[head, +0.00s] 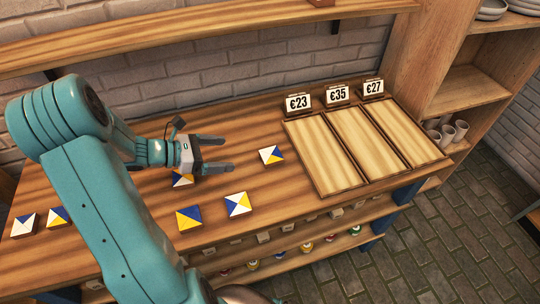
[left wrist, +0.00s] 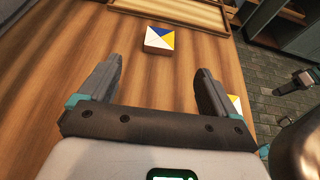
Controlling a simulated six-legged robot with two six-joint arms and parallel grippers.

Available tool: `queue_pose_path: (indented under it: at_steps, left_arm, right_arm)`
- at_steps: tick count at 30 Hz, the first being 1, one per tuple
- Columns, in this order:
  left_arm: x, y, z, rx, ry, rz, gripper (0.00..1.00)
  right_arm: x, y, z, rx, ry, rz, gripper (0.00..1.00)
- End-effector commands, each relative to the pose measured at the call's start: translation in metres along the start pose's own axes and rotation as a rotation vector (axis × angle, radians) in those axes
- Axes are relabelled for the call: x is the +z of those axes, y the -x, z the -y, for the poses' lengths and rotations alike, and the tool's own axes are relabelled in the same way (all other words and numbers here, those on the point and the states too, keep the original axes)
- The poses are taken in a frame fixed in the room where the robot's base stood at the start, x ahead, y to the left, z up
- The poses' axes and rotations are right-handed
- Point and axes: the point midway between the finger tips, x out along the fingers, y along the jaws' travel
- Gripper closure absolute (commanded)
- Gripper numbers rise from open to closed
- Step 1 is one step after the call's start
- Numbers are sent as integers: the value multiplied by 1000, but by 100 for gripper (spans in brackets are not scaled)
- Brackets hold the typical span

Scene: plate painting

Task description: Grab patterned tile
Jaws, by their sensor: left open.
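A white, blue and yellow patterned tile (head: 271,155) lies flat on the wooden table. It also shows in the left wrist view (left wrist: 159,40), ahead of the fingers. My left gripper (head: 229,153) is open and empty, its fingers pointing toward this tile, apart from it. Another patterned tile (head: 182,181) is partly hidden under the gripper. Two more, one mostly white (head: 238,204) and one blue and yellow (head: 188,218), lie near the front edge.
Three empty wooden trays (head: 325,155) stand at the right of the table, with price signs (head: 337,94) behind them. A shelf (head: 190,30) runs along the brick wall above. A lower shelf (head: 285,252) holds small pots.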

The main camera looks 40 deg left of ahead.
Motion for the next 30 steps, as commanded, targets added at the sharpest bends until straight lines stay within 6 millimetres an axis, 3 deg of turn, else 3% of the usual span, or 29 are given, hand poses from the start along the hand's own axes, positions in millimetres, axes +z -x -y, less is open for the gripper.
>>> queue_pose_path:
  at_steps: [12, 20, 30]
  left_arm:
    - [0, -87, 8, -6, 1, 1, 8]
    - [0, -112, 5, -3, 0, -1, 8]
    - [1, -159, -1, -3, -1, 0, 8]
  right_arm:
    - [0, 0, 0, 0, -1, 0, 57]
    - [0, 1, 0, 0, -1, 0, 57]
    - [0, 5, 2, 0, -1, 0, 57]
